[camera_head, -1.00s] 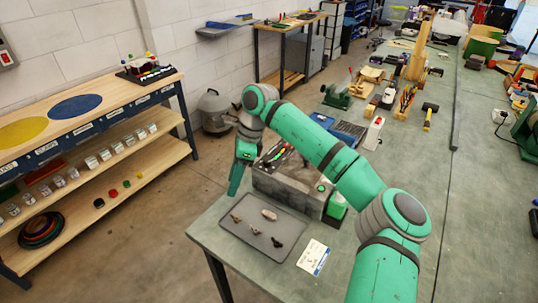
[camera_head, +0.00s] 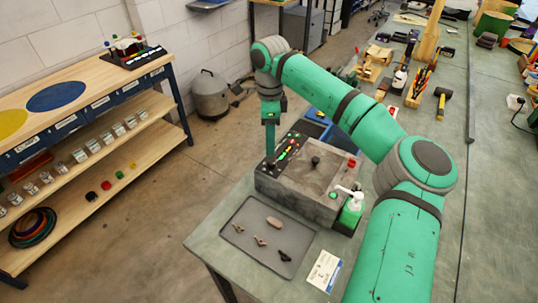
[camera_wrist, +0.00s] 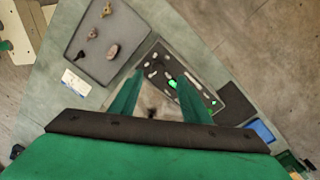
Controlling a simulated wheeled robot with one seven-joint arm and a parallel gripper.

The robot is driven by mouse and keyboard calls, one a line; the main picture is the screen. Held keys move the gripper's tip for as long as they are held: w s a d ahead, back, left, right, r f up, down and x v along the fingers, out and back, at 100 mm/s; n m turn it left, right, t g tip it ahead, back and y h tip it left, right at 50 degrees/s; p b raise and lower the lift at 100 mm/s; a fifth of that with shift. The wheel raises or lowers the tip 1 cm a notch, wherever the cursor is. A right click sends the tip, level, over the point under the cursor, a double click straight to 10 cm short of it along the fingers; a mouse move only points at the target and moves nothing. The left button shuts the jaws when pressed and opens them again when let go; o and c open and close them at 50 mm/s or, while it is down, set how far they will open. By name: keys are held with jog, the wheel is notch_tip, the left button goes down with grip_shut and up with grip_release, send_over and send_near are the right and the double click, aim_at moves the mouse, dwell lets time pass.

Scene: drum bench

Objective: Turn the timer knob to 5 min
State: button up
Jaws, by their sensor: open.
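A grey box-shaped machine (camera_head: 312,200) stands on the bench, with a dark control panel (camera_head: 288,152) along its left side. The panel carries small green, red and light-coloured marks or controls; it also shows in the wrist view (camera_wrist: 205,92). My gripper (camera_head: 270,162) points down at the near end of the panel. In the wrist view my gripper (camera_wrist: 157,75) is open and empty, its fingers spread over the panel's end. Contact cannot be told.
A black knob (camera_head: 315,160) and a red part (camera_head: 352,162) sit on the machine's top. A grey tray (camera_head: 247,256) with several small pieces and a printed card (camera_head: 324,270) lie in front. A blue bin (camera_head: 318,117) is behind.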

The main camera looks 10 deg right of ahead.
aim_at(271, 162)
jog(key=f, duration=0.3)
jog(key=s+f, duration=0.1)
jog(key=f, duration=0.1)
jog(key=shift+d+f, duration=0.15)
jog(key=shift+f, duration=0.2)
jog(key=shift+w+f, duration=0.1)
jog(key=shift+f, duration=0.7)
jog(key=c, duration=1)
jog(key=shift+c, duration=0.2)
